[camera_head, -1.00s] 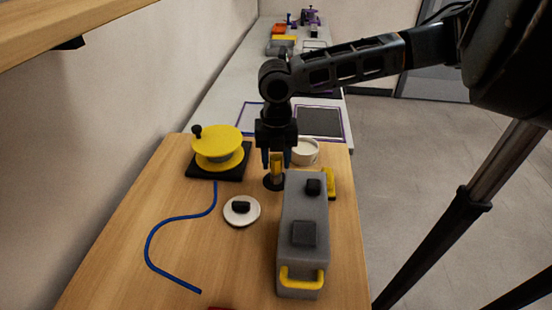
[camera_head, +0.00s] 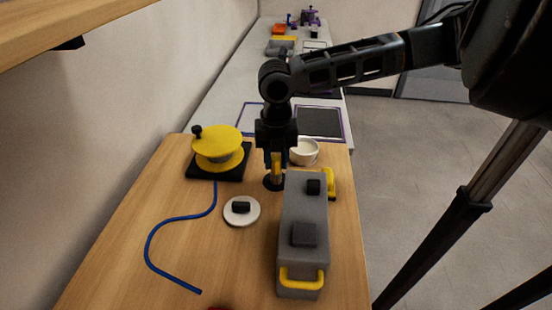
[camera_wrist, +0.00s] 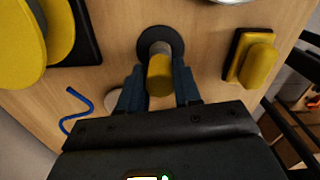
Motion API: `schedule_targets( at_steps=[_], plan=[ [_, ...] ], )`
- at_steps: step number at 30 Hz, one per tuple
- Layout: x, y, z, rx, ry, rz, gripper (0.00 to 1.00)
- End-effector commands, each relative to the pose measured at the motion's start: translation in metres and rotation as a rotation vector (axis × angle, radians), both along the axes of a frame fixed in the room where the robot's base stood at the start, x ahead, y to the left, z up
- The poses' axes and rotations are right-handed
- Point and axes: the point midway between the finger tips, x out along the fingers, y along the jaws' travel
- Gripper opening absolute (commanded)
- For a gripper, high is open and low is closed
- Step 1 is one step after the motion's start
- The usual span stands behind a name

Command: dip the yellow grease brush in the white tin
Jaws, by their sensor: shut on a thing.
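The yellow grease brush (camera_head: 276,171) stands upright at a round black base (camera_head: 272,183) on the wooden bench top. My gripper (camera_head: 276,160) points straight down and is shut on the brush's yellow handle. In the wrist view the handle (camera_wrist: 159,75) sits between my two blue-grey fingers, with the black base (camera_wrist: 158,38) beyond it. The brush's lower end is hard to see. The white tin (camera_head: 304,152) is open at the top and stands to the right of and a little behind my gripper. Its rim is cut off at the top of the wrist view.
A grey box with a yellow handle (camera_head: 302,240) stands close in front on the right, beside a yellow block (camera_head: 329,184). A yellow reel (camera_head: 218,148) is to the left. A white disc with a black knob (camera_head: 241,211) and a blue hose (camera_head: 160,235) lie nearby.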

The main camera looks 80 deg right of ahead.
Motion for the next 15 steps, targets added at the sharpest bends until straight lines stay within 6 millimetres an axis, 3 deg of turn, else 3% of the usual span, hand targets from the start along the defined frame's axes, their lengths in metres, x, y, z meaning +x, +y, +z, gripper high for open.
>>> schedule_targets(
  at_steps=[15],
  plan=[
    [0.0,0.0,0.044,-0.001,-0.001,0.001,0.0]
  ],
)
